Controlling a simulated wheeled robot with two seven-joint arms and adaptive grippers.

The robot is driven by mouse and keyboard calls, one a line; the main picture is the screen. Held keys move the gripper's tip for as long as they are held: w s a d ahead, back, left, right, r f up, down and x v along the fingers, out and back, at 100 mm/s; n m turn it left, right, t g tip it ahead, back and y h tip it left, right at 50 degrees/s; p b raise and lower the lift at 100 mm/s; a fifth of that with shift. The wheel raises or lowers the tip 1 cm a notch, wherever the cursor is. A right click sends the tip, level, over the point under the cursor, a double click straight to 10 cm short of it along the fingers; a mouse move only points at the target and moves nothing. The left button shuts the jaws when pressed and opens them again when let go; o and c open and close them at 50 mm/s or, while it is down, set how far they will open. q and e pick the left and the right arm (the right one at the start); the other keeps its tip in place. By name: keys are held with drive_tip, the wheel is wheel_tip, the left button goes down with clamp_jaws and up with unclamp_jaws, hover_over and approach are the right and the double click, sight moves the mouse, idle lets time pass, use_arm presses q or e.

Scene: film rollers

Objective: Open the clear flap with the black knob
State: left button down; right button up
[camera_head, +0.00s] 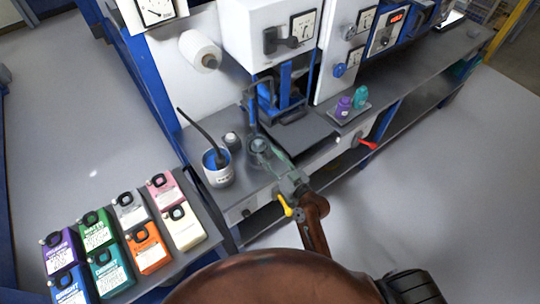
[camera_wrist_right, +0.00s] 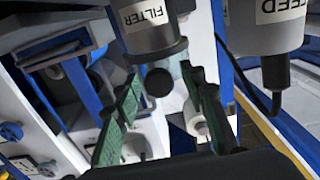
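My right gripper (camera_head: 270,155) reaches in over the grey bench beside a round dark fitting. In the right wrist view, its two green fingers (camera_wrist_right: 163,112) stand apart, so it is open. A round black knob (camera_wrist_right: 158,82) shows between and slightly beyond the fingers, below a dark grey canister labelled FILTER (camera_wrist_right: 150,28). No contact between fingers and knob is visible. I cannot make out the clear flap with certainty; a faint pale, see-through area lies beside the knob. My left gripper is not in view.
A white pot (camera_head: 218,172) with blue contents stands left of my gripper. A white FEED container (camera_wrist_right: 268,35) is close on the right in the wrist view. Blue frame posts (camera_head: 285,92) rise behind. Several coloured containers (camera_head: 150,245) stand at left.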

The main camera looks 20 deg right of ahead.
clamp_jaws()
idle(0.4)
